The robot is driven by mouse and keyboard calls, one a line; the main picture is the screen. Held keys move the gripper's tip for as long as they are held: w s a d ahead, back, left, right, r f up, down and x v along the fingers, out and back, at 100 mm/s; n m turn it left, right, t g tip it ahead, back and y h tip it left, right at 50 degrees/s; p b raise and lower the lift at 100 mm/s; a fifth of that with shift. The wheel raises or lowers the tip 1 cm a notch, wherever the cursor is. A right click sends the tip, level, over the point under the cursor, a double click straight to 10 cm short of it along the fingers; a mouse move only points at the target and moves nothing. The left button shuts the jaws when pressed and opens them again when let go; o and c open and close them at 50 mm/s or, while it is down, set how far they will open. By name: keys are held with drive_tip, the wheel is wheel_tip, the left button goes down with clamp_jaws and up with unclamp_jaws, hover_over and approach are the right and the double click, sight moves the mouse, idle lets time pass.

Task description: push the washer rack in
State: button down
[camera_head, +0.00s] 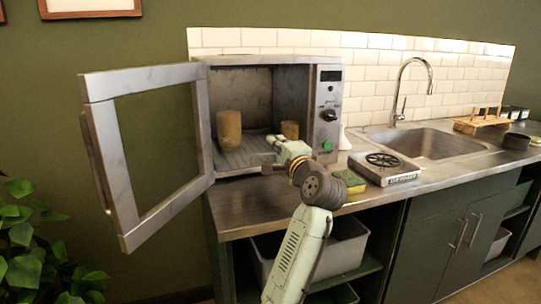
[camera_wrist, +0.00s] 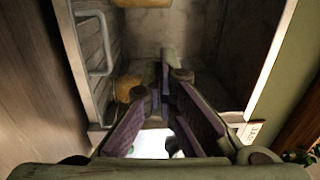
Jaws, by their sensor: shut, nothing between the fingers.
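The washer (camera_head: 333,95) is a worn metal box with its door (camera_head: 150,130) swung wide open to the left. Its slatted rack (camera_head: 233,160) lies low inside, with its front near the opening. Two amber cups stand in the washer, a tall one (camera_head: 229,130) at left and a shorter one (camera_head: 290,130) at right. My gripper (camera_head: 270,155) is at the right part of the opening, low by the rack, and partly covers it. In the wrist view, the fingers (camera_wrist: 167,62) are closed together and empty. Whether they touch the rack I cannot tell.
A sponge (camera_head: 350,181) and a small metal scale-like box (camera_head: 384,168) sit on the counter (camera_head: 265,210) to the right of my gripper. A sink (camera_head: 430,143) with a tall faucet (camera_head: 408,85) is farther right. A grey bin (camera_head: 345,245) stands under the counter. A plant (camera_head: 35,240) is at lower left.

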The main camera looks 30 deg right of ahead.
drive_tip(key=s+f, duration=0.2)
drive_tip(key=s+a+f+g, duration=0.1)
drive_tip(key=s+f, duration=0.1)
drive_tip(key=s, duration=0.1)
drive_tip(key=s+a+f+g+b, duration=0.1)
drive_tip(key=s+f, duration=0.1)
drive_tip(key=s, duration=0.1)
drive_tip(key=shift+s+f, duration=0.2)
drive_tip(key=shift+f, duration=0.05)
drive_tip(key=p+x, duration=0.1)
drive_tip(key=x, duration=0.3)
drive_tip(key=p+x, duration=0.1)
drive_tip(key=x, duration=0.4)
drive_tip(key=p+x, duration=0.1)
drive_tip(key=x, duration=0.3)
drive_tip(key=shift+w+r, duration=0.3)
